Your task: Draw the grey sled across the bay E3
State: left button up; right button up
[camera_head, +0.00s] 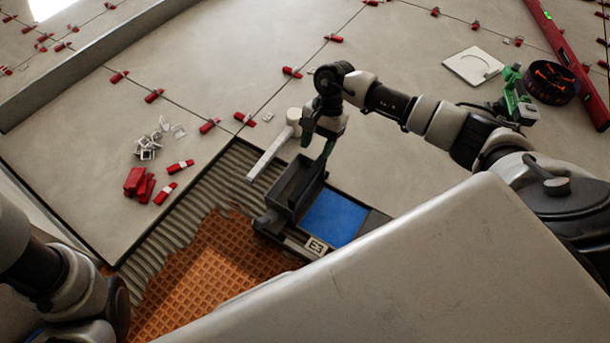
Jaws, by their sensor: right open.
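The bay E3 is a dark frame with a blue floor (334,217) and a label reading "E3" (315,246) on its front edge. The grey sled (291,187) looks like a dark grey, box-like piece with raised walls at the left part of the bay. My right gripper (326,152) points down at the sled's upper right end, open. I cannot tell whether its fingers touch or straddle the sled wall. My left arm shows at the lower left; its gripper is out of the picture.
Red wedges (139,182) and white clips (149,149) lie on the tiles at left. Ridged mortar (186,228) and orange matting (205,268) border the bay. A black tub (551,83) and red level (566,56) are far right.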

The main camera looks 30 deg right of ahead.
aim_at(309, 176)
jog(key=b+x, duration=0.4)
jog(key=x, duration=0.5)
jog(key=shift+f+b, duration=0.2)
jog(key=shift+b, duration=0.15)
jog(key=shift+c, duration=0.3)
grip_shut()
